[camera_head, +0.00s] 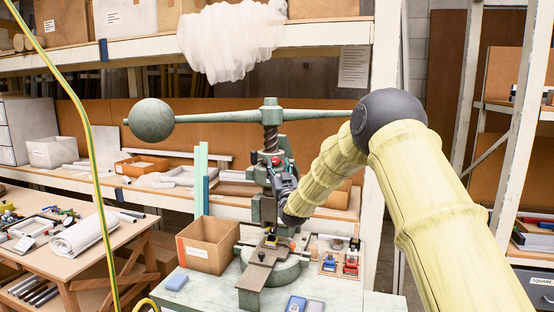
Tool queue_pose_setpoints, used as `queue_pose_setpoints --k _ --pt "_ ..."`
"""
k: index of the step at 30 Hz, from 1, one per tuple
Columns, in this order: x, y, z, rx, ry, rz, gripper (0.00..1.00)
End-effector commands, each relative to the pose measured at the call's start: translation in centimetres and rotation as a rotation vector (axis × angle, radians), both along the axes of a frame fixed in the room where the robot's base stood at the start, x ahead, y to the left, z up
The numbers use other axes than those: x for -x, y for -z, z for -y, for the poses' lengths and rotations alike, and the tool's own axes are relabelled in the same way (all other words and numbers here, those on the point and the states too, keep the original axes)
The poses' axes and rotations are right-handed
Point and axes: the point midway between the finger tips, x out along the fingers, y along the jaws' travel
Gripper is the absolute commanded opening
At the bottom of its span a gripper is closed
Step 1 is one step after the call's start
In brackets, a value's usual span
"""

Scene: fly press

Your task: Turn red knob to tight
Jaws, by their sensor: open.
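The green fly press (258,205) stands on the bench in the middle, with its long weighted lever (240,117) across the top. A small red knob (276,161) shows on the press just below the screw. My gripper (280,178) is open, right at the front of the press and close to the knob. It is small and dark in this view, so I cannot tell whether its fingers are around the knob or touching it. My own arm comes in from the right and hides the right side of the press. Any tight marking is too small to read.
A cardboard box (208,246) stands left of the press. A wooden tray (329,267) with red and blue parts lies to the right. A blue block (176,282) lies on the bench front. The lever's ball weight (152,113) sticks out at left.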

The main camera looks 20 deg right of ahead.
Motion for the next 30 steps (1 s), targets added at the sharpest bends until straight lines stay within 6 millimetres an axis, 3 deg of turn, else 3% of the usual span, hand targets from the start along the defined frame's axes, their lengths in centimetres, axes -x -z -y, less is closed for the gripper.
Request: queue_pose_setpoints --k 7,19,20,27,30 --pt "-2.5 -1.1 0.1 0.0 0.0 -0.001 0.48" --pt "-3.0 -1.2 0.2 0.0 0.0 0.0 0.48" --pt "-3.0 -1.2 0.2 0.0 0.0 0.0 0.46" --pt "-3.0 -1.2 0.3 0.0 0.001 -0.001 0.04" --pt "-3.0 -1.2 0.3 -0.001 0.001 -0.001 0.04"
